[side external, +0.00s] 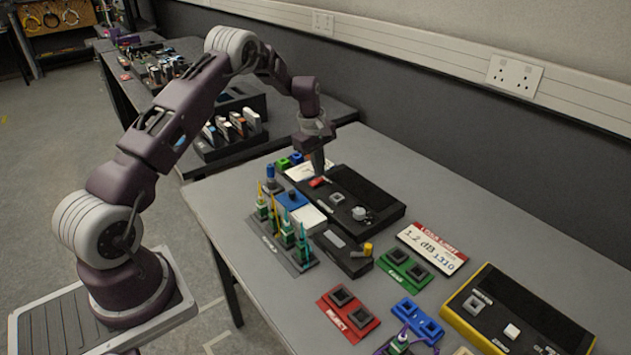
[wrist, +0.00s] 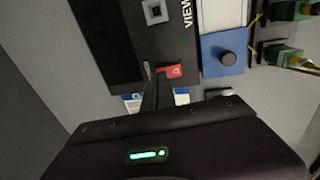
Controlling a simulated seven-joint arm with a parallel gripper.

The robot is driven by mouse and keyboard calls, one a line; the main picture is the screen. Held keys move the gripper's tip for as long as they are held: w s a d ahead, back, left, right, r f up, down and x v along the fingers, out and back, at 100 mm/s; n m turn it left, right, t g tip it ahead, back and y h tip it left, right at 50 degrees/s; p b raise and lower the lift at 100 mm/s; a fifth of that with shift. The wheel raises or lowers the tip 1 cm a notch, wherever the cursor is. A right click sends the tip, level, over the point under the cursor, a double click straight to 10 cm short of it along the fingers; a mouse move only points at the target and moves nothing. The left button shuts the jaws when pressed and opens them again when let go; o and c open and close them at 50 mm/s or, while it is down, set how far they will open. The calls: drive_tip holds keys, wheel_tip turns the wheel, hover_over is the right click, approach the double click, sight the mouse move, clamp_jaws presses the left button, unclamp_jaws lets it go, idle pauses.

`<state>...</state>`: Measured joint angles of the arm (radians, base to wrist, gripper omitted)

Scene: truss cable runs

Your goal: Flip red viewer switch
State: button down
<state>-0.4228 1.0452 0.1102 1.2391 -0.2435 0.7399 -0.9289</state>
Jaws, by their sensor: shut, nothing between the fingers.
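The black viewer box (side external: 352,205) lies on the grey table and has a square port and a round knob on top. Its red switch (side external: 319,182) is at the box's far left end. In the wrist view the red switch (wrist: 174,71) sits on the black box (wrist: 135,28), near the "VIEW" lettering. My gripper (side external: 318,172) is shut and empty, pointing down right at the switch. In the wrist view its fingertips (wrist: 156,76) are just left of the red switch. I cannot tell whether they touch it. The fingers may hide part of the switch.
A blue block with a dark knob (wrist: 226,54) is close beside the viewer. A rack of green connectors (side external: 285,235) stands in front. A red double holder (side external: 347,312), a green one (side external: 404,268) and a yellow-edged box (side external: 515,315) are nearer right. The back-right table is clear.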

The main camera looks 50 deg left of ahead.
drive_tip(key=shift+f, duration=0.75)
drive_tip(key=shift+r, duration=0.1)
drive_tip(key=s+d+r+m, duration=0.2)
drive_tip(key=d+r, duration=0.1)
drive_tip(key=r, duration=0.4)
drive_tip(key=s+d+r+m+t, duration=0.1)
drive_tip(key=s+d+r, duration=0.15)
drive_tip(key=r, duration=0.45)
drive_tip(key=s+d+r+m, duration=0.1)
drive_tip(key=d+r+m, duration=0.1)
drive_tip(key=d+r, duration=0.35)
drive_tip(key=s+d+r+m+t, duration=0.1)
drive_tip(key=s+d+r+m, duration=0.4)
drive_tip(key=s+r, duration=0.5)
drive_tip(key=s+d+f+m+t, duration=0.1)
drive_tip(key=s+d+m, duration=0.3)
drive_tip(key=s, duration=0.6)
drive_tip(key=s+d+f+m, duration=0.1)
drive_tip(key=s+d+m, duration=0.3)
drive_tip(key=s, duration=0.7)
drive_tip(key=shift+t, duration=0.4)
